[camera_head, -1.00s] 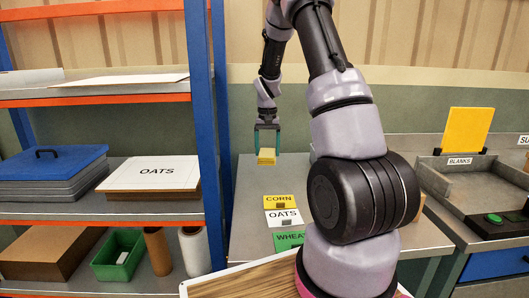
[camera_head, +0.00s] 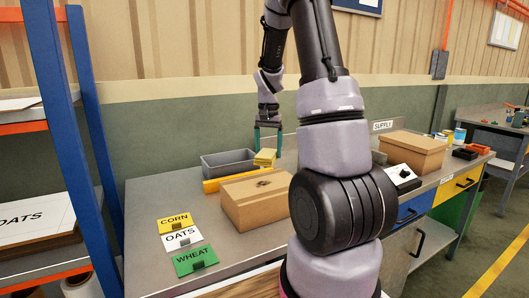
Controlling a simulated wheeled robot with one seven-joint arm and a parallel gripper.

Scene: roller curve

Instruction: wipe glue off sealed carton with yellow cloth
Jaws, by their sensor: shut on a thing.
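My gripper (camera_head: 267,146) is shut on a folded yellow cloth (camera_head: 264,159) and holds it beyond the near brown carton. This closed carton (camera_head: 262,208) sits on the grey bench, with a dark patch (camera_head: 264,183) on its top that looks like the glue. The cloth appears just behind the carton's far edge, apart from the patch. My arm hides the carton's right end.
A grey bin (camera_head: 226,165) and a yellow bar (camera_head: 222,183) lie behind the carton. CORN (camera_head: 174,222), OATS (camera_head: 181,239) and WHEAT (camera_head: 194,260) cards lie at left. Another brown carton (camera_head: 418,152) stands at right. A blue-post shelf (camera_head: 62,110) borders the left.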

